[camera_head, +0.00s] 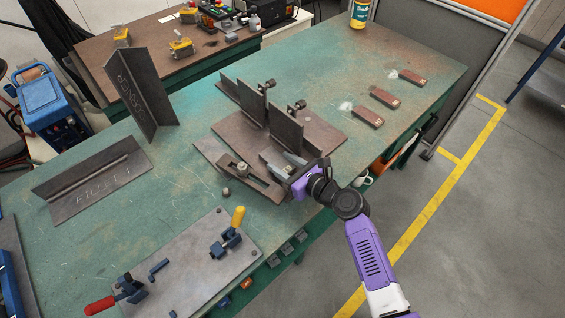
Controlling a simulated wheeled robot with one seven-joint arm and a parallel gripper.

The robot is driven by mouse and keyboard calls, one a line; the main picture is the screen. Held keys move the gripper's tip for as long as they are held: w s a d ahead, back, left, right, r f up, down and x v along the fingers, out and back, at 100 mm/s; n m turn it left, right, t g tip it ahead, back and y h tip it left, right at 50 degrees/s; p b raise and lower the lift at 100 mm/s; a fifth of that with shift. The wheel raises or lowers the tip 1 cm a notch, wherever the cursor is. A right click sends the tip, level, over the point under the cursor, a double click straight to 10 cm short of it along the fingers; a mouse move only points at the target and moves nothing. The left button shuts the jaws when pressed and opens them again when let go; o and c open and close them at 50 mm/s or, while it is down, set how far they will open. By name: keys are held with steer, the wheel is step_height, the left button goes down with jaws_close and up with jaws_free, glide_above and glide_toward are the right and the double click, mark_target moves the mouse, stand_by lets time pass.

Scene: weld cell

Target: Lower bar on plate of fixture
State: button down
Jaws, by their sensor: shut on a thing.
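The fixture (320,133) is a brown steel plate on the green bench with upright grey plates and small screw clamps on it. My gripper (290,168), at the end of the purple arm, is at the front right of this fixture. It is shut on a small grey bar (293,159), of which only a part shows. The gripper hides the rest, and I cannot tell whether the bar touches the plate. A slotted strap with a bolt (241,168) lies to the left of the gripper.
A flat plate with toggle clamps (185,262), with yellow and red handles, lies at the front. Welded samples marked CORNER (132,92) and FILLET (98,186) stand at the left. Several brown coupons (368,117) lie at the right. A loose nut (226,192) lies near the fixture.

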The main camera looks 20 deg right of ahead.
steer(key=shift+r, duration=0.1)
steer(key=c, duration=0.6)
jaws_free()
steer(key=shift+c, duration=0.2)
steer(key=shift+f, duration=0.2)
steer(key=shift+v, duration=3.95)
steer(key=shift+r, duration=0.1)
